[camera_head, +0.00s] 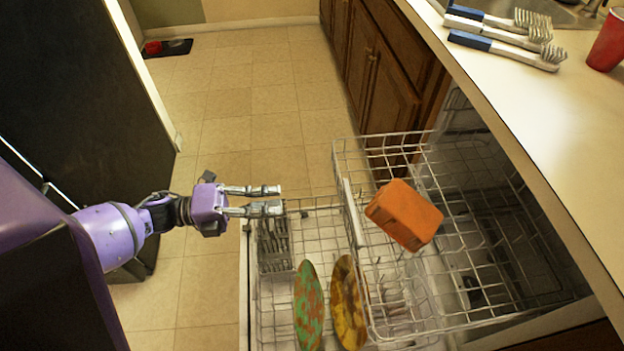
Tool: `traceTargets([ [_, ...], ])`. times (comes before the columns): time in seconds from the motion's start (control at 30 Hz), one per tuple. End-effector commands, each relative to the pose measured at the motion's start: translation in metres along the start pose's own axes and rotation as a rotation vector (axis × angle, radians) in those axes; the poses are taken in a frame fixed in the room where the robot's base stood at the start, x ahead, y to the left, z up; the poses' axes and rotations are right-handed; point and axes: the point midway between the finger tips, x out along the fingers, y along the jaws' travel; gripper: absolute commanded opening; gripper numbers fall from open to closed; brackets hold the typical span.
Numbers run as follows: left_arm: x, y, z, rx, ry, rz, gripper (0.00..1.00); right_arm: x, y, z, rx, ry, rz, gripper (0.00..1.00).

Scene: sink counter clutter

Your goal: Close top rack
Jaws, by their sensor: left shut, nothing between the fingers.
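The dishwasher's top rack (388,331) is a wire rack partly pulled out from under the counter on the right. An orange block (404,215) lies in it near its outer end. My left gripper (281,200) is shut and empty, its fingers pointing right. It is to the left of the top rack's outer side and apart from it, above the far end of the lower rack (320,231). My right gripper is not in view.
The lower rack is also out, holding a green-orange plate (308,308), a yellow-brown plate (348,302) and a grey cutlery basket (274,247).

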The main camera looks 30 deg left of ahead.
Motion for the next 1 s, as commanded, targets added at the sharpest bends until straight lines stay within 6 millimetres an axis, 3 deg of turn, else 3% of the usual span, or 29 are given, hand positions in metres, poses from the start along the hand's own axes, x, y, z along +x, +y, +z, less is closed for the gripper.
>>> traceTargets([
  [0.17,0.025,-0.001,0.0,0.002,-0.001,-0.002,0.0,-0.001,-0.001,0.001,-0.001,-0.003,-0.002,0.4],
  [0.6,0.114,-0.001,0.001,-0.002,-0.003,-0.002,0.0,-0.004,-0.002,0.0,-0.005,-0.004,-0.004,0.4],
  [0.8,0.133,0.001,0.001,-0.003,-0.004,0.001,0.0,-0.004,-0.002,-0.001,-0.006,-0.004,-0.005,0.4],
  [1.0,0.137,0.001,0.001,-0.004,-0.005,0.002,0.0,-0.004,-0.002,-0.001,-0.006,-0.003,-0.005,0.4],
])
